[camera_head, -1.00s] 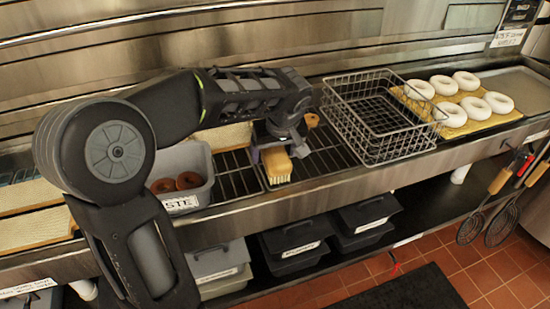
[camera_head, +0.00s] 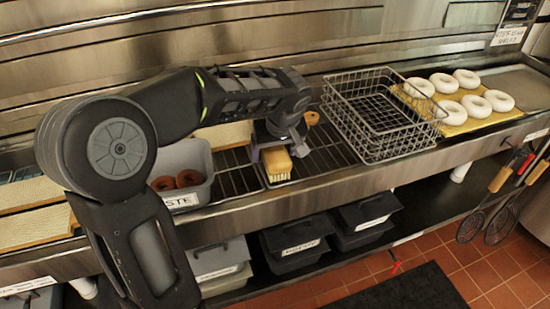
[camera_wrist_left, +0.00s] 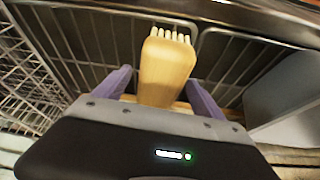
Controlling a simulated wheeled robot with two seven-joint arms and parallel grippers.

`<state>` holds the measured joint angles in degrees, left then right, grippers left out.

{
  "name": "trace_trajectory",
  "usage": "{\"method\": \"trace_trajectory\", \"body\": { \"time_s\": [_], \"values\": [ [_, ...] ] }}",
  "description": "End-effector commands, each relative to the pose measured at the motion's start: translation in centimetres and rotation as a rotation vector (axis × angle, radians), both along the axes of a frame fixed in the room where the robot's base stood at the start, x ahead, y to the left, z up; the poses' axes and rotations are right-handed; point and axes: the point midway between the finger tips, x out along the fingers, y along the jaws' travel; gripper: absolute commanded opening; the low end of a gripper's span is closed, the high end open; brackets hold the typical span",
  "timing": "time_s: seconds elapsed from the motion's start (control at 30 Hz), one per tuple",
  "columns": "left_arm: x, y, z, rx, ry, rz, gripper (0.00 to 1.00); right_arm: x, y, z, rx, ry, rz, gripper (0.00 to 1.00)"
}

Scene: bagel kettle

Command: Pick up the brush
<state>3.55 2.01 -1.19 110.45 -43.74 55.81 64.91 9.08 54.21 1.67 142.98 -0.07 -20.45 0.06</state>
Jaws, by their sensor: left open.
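The brush (camera_head: 277,163) has a tan wooden body and pale bristles, and rests at the wire grate of the counter. In the left wrist view its wooden body (camera_wrist_left: 167,68) lies between the two purple fingers of my left gripper (camera_wrist_left: 158,76), bristles pointing away. The fingers are open, one on each side, with a visible gap. In the head view my left gripper (camera_head: 268,150) is over the brush and hides part of it. A tan rounded piece (camera_head: 311,118) shows beyond the wrist; I cannot tell if it is the handle's end. My right gripper is out of view.
A wire basket (camera_head: 424,142) stands right of the brush. A grey bin (camera_head: 203,165) with brown bagels is to the left. Pale ring-shaped bagels (camera_head: 499,100) lie on a board at the far right. Lidded tubs (camera_head: 297,233) sit on the shelf below.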

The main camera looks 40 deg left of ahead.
Motion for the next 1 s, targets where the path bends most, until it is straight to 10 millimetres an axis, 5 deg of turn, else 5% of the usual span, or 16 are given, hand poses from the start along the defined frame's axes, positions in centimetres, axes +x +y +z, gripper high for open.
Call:
{"method": "trace_trajectory", "body": {
  "time_s": [0.77, 1.0],
  "values": [
    [0.0, 0.0, -0.37, 0.0, 0.0, 0.0, 0.8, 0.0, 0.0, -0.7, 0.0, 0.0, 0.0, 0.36],
    [-0.01, -0.01, -0.37, 0.0, 0.0, 0.0, 0.6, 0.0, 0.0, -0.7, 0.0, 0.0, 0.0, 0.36]
  ]
}}
